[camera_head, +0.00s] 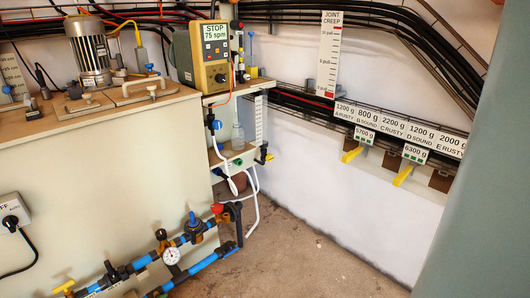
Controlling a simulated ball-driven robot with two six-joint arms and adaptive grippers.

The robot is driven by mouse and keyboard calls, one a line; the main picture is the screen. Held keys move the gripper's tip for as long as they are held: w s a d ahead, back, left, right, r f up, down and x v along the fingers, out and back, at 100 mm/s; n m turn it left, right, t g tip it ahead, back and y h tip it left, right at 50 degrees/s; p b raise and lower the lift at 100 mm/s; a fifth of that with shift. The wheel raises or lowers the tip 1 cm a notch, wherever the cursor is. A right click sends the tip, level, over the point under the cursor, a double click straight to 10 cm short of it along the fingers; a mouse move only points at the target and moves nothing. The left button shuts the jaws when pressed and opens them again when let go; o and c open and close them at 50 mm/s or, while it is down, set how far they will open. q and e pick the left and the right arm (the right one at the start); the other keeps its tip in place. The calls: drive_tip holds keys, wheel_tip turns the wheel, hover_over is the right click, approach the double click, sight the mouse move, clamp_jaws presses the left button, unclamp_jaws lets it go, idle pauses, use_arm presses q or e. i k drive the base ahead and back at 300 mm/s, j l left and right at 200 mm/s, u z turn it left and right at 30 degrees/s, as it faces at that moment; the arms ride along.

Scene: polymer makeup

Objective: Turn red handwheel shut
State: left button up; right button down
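A small red part (217,208), which looks like the red handwheel, sits at the right end of the blue pipework low on the front of the beige cabinet. It is small in the picture, and whether it is open or shut cannot be told. Dark pipe fittings are right beside and below it. Neither my left nor my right gripper is in view, and nothing touches the red part.
A blue pipe (210,259) with a round gauge (171,256) and a yellow handle (64,287) runs along the beige cabinet (110,190). White hoses hang near the red part. A pump controller (212,55) reads STOP. The brown floor (300,255) is clear. A grey-green surface fills the right edge.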

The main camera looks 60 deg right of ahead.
sight(217, 208)
drive_tip(key=z, duration=1.45)
